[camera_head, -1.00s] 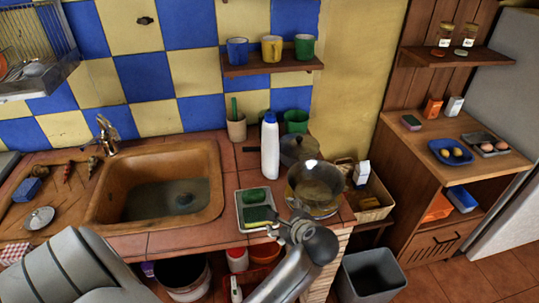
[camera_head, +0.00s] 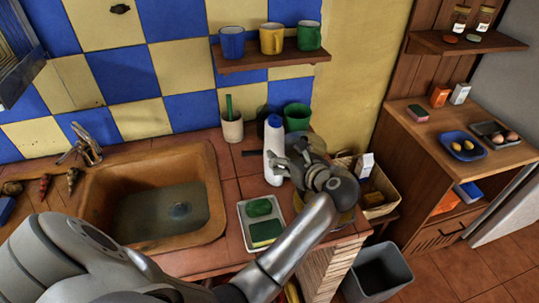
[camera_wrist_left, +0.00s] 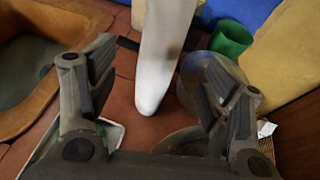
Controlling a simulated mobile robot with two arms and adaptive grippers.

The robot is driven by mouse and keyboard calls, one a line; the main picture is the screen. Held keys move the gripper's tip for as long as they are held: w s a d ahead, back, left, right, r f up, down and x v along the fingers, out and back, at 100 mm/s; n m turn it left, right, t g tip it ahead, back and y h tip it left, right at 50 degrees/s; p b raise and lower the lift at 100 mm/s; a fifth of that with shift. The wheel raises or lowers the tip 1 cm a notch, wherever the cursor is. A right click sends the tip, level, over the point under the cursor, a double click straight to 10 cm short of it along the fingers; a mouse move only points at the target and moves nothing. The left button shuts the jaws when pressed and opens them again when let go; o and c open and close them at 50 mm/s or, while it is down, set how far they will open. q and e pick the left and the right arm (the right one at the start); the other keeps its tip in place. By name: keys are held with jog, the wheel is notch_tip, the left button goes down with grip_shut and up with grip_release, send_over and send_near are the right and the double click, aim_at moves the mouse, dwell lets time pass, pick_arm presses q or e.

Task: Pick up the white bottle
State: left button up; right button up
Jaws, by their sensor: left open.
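The white bottle (camera_head: 273,150) with a blue cap stands upright on the tiled counter, right of the sink. My left gripper (camera_head: 284,165) is at the bottle's front right in the head view and hides part of its lower body. In the left wrist view the white bottle (camera_wrist_left: 162,60) rises ahead of and between the two open fingers of my left gripper (camera_wrist_left: 160,95). Its base rests on the counter, and a gap shows on both sides of it. My right gripper is not in view.
A tray with green sponges (camera_head: 258,207) lies in front of the bottle. A utensil cup (camera_head: 232,129) and a green pot (camera_head: 297,116) stand behind it. The sink (camera_head: 215,205) is at left. A pan and a glass bowl are mostly hidden behind my arm.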

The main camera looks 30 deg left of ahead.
aim_at(280, 148)
pick_arm(q)
jog(key=x, duration=0.2)
jog(key=shift+w+a, duration=0.2)
jog(key=shift+a, duration=0.15)
jog(key=shift+w+a+f, duration=0.15)
jog(key=shift+a+f, duration=0.05)
jog(key=shift+a, duration=0.05)
jog(key=p+x, duration=0.2)
jog(key=x, duration=0.2)
jog(key=shift+w+a+r, duration=0.1)
jog(key=shift+w+a, duration=0.05)
jog(key=shift+w+a+f, duration=0.25)
jog(key=shift+a+f, duration=0.05)
jog(key=shift+a, duration=0.15)
jog(key=shift+d, duration=0.1)
jog(key=c, duration=0.7)
jog(key=shift+r, duration=0.1)
jog(key=c, duration=0.5)
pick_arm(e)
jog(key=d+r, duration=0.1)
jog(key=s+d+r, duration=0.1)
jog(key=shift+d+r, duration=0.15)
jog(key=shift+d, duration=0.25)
